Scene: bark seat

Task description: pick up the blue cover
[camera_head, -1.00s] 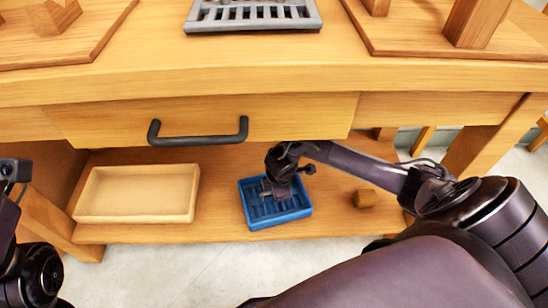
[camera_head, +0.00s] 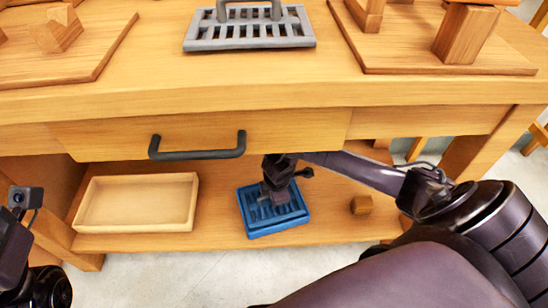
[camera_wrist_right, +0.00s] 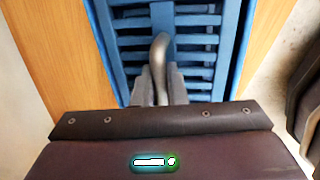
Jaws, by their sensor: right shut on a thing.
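The blue cover (camera_head: 287,210) is a slatted plate with a curved grey handle (camera_wrist_right: 159,50). In the head view it is over a blue tray (camera_head: 280,233) on the low shelf. It looks slightly raised and shifted from the tray's rim. My right gripper (camera_head: 268,194) reaches down onto it. In the right wrist view the right gripper (camera_wrist_right: 160,90) is shut on the handle, with the blue slats (camera_wrist_right: 200,42) spread beneath. Of my left arm, only dark parts show at the left edge of the head view; its fingers are not seen.
A pale empty wooden tray (camera_head: 137,225) stands left on the shelf (camera_head: 217,228). The drawer with a dark handle (camera_head: 197,153) overhangs from above. A grey grate (camera_head: 250,38) sits on the tabletop.

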